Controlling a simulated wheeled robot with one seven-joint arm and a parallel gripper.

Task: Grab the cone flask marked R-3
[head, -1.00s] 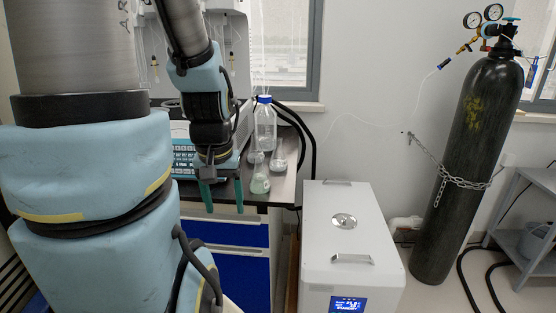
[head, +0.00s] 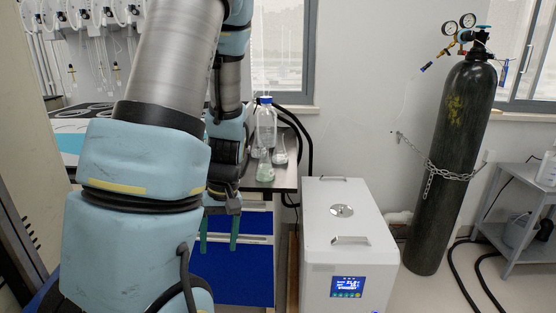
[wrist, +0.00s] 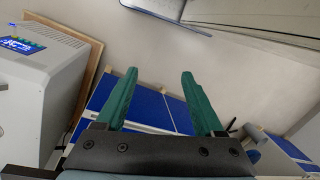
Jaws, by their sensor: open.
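Several small cone flasks stand on the dark bench top in the head view. The front cone flask (head: 265,172) holds pale green liquid, and another cone flask (head: 280,155) stands behind it to the right. The labels are too small to read, so I cannot tell which is R-3. My gripper (head: 218,246) is open and empty, with green fingers pointing down in front of the blue drawers, below the bench top and left of the flasks. In the wrist view, my gripper (wrist: 156,85) shows both fingers apart with nothing between them; no flask shows there.
A clear bottle with a blue cap (head: 265,122) stands behind the flasks. A white box unit with a screen (head: 348,225) stands right of the bench. A chained black gas cylinder (head: 450,165) is farther right. Blue drawers (head: 258,265) lie under the bench.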

